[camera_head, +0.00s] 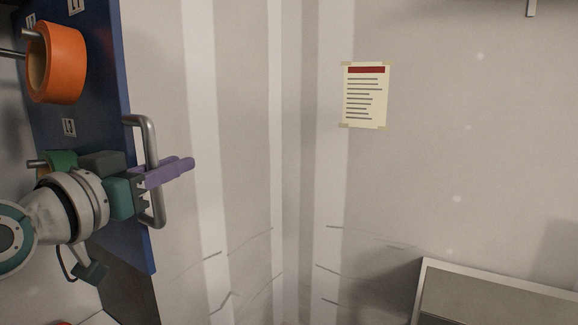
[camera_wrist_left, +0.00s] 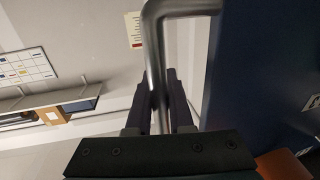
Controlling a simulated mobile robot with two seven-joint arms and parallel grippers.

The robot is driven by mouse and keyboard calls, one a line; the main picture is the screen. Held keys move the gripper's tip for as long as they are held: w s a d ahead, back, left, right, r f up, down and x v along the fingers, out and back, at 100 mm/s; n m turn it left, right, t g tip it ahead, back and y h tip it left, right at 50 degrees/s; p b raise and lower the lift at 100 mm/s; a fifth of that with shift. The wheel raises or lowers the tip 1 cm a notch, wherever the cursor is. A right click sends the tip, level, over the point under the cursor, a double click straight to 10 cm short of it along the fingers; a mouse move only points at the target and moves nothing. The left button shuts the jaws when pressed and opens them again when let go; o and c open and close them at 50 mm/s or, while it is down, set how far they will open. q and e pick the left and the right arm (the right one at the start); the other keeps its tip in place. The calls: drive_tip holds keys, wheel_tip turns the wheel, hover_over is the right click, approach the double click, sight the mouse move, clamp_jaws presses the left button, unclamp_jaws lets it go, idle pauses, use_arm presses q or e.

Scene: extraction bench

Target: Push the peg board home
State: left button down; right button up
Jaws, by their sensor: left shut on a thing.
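The blue peg board (camera_head: 107,75) stands upright at the left of the head view, and its blue face fills the right side of the left wrist view (camera_wrist_left: 255,75). A grey metal bar handle (camera_head: 153,135) sticks out from its edge. My left gripper (camera_head: 185,166), with purple fingers, is shut on this handle. In the left wrist view the handle (camera_wrist_left: 152,50) runs down between the fingers of the left gripper (camera_wrist_left: 162,85). My right gripper is in neither view.
An orange tape roll (camera_head: 62,62) and a green roll (camera_head: 60,160) hang on pegs of the board. A notice (camera_head: 366,96) is taped to the wall. A grey-topped bench (camera_head: 490,303) stands at the lower right. The space right of the handle is clear.

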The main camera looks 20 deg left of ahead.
use_arm(q)
drive_tip(key=c, duration=0.8)
unclamp_jaws()
drive_tip(key=shift+a, duration=0.3)
drive_tip(key=s+d+b, duration=0.1)
drive_tip(key=s+b, duration=0.3)
drive_tip(key=s, duration=0.6)
drive_tip(key=shift+w+d, duration=0.1)
drive_tip(key=shift+d, duration=0.05)
